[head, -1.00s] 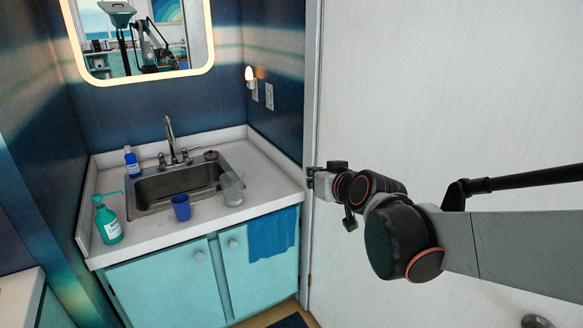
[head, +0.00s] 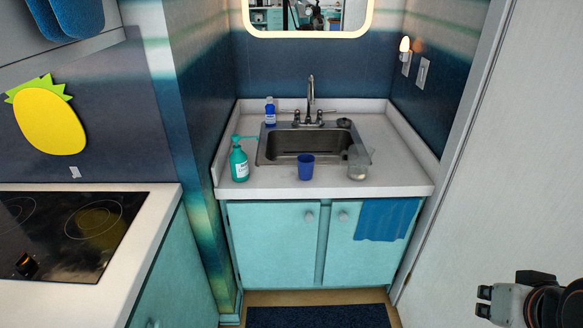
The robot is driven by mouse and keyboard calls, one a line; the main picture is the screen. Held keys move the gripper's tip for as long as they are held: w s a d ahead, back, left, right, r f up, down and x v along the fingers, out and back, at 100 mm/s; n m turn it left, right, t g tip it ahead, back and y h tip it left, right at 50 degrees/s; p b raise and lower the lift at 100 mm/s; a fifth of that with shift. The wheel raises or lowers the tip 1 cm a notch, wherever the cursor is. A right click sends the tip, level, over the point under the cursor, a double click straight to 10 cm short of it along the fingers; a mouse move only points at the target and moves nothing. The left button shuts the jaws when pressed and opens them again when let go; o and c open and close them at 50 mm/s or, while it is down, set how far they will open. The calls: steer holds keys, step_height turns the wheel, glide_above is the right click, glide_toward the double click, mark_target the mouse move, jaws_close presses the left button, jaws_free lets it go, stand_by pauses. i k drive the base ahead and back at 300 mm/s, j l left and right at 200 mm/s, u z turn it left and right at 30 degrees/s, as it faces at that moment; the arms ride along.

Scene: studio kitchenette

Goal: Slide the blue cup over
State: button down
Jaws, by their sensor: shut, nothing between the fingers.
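The blue cup (head: 306,168) stands upright on the white counter (head: 268,184), in front of the sink, near the counter's front edge. My gripper (head: 482,301) is at the lower right of the head view, in front of the white door and well apart from the cup. It is shut with nothing in it.
A green pump bottle (head: 239,163) stands left of the cup, and a clear pitcher (head: 357,163) stands right of it. A blue bottle (head: 270,112) is behind the sink (head: 285,144). A blue towel (head: 388,220) hangs on the cabinet. A stove (head: 70,235) is at left.

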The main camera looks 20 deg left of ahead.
mark_target(305, 170)
steer(key=i+j+u, duration=0.15)
steer(key=u, duration=0.2)
steer(key=i+u, duration=0.35)
steer(key=i+j+u, duration=0.1)
steer(key=u, duration=0.25)
steer(key=i+l+u, duration=0.15)
steer(key=i, duration=0.75)
